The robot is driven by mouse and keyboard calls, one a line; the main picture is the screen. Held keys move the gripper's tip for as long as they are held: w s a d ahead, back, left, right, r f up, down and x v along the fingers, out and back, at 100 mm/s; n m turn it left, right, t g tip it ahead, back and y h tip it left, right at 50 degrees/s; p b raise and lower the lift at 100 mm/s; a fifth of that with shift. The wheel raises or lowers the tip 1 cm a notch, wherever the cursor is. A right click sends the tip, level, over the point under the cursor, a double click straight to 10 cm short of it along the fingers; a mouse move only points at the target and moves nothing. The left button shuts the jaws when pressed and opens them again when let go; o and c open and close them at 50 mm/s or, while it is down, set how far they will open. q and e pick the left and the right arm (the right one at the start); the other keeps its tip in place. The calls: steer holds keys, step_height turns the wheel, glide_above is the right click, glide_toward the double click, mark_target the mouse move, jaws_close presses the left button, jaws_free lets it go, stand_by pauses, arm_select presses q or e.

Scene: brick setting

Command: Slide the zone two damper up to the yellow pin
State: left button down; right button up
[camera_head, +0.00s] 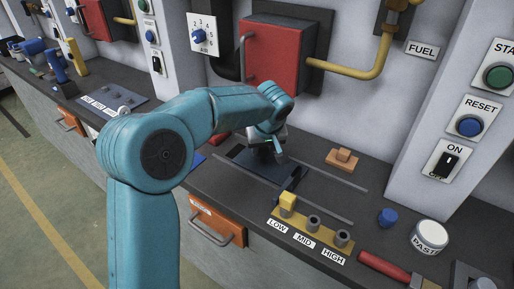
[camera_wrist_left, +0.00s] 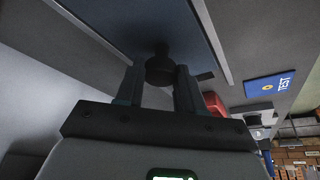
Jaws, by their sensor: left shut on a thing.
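The damper is a dark blue-grey plate (camera_head: 262,167) lying between two thin metal rails on the bench. My left gripper (camera_head: 270,148) is over the plate. In the left wrist view the two fingers (camera_wrist_left: 157,78) are shut on a dark round knob (camera_wrist_left: 158,55) that stands on the plate (camera_wrist_left: 135,18). The yellow pin (camera_head: 287,202) is upright at the LOW place of a yellow strip (camera_head: 328,236), to the right and nearer than the plate. The MID and HIGH places hold grey round sockets. My right gripper is not in view.
Metal rails (camera_head: 325,173) run to the right past the strip. An orange block (camera_head: 342,160) lies behind them. A blue cap (camera_head: 387,218), a paste jar (camera_head: 430,236) and a red-handled tool (camera_head: 385,267) are at the right. The bench between the rails right of the plate looks clear.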

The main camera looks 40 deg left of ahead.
arm_select(q)
steer(key=shift+r, duration=0.1)
steer(key=c, duration=0.7)
jaws_free()
steer(key=p+v, duration=0.1)
steer(key=v, duration=1.5)
steer(key=shift+s+d+r+p, duration=0.1)
steer(key=shift+r+p, duration=0.05)
steer(key=shift+p, duration=0.2)
steer(key=shift+r, duration=0.1)
